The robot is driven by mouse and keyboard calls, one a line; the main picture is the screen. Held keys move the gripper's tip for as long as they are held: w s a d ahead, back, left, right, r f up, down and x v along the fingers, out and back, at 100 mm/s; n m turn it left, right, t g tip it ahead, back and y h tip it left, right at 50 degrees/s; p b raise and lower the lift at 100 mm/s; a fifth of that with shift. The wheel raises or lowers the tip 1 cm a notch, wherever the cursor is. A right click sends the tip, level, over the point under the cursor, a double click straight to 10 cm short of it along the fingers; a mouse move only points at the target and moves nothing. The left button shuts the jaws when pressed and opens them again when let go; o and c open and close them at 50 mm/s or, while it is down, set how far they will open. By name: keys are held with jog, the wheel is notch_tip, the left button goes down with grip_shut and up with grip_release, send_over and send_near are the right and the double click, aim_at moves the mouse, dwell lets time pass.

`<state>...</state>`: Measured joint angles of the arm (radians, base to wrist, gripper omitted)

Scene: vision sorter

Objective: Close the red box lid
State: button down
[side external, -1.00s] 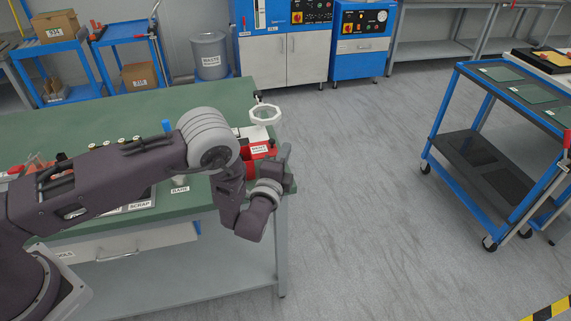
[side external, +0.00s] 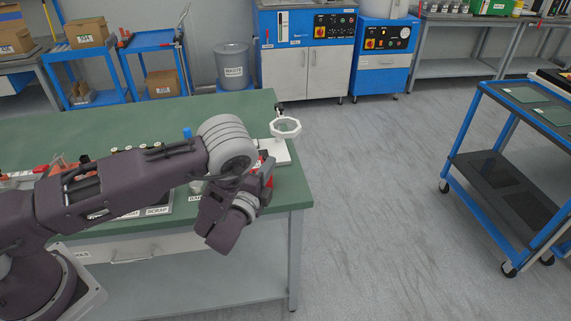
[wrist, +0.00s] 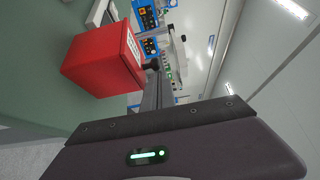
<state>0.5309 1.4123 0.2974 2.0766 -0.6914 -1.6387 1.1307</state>
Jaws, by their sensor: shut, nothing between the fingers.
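The red box (wrist: 103,64) is large at the upper left of the wrist view, on the green table. In the side external view only a small red part (side external: 267,172) shows behind my wrist, near the table's right end. I cannot make out whether its lid is open or closed. My gripper (wrist: 153,68) shows in the wrist view with its fingers shut and empty. The fingertips appear close beside the box's right edge; I cannot tell whether they touch it.
A white magnifier with a ring (side external: 285,128) stands just behind the red box. Small items and trays lie along the green table (side external: 240,103) to the left. A blue cart (side external: 500,175) stands apart at the right, with open floor between.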

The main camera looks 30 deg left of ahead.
jog(key=shift+s+a, duration=0.2)
jog(key=shift+a, duration=0.1)
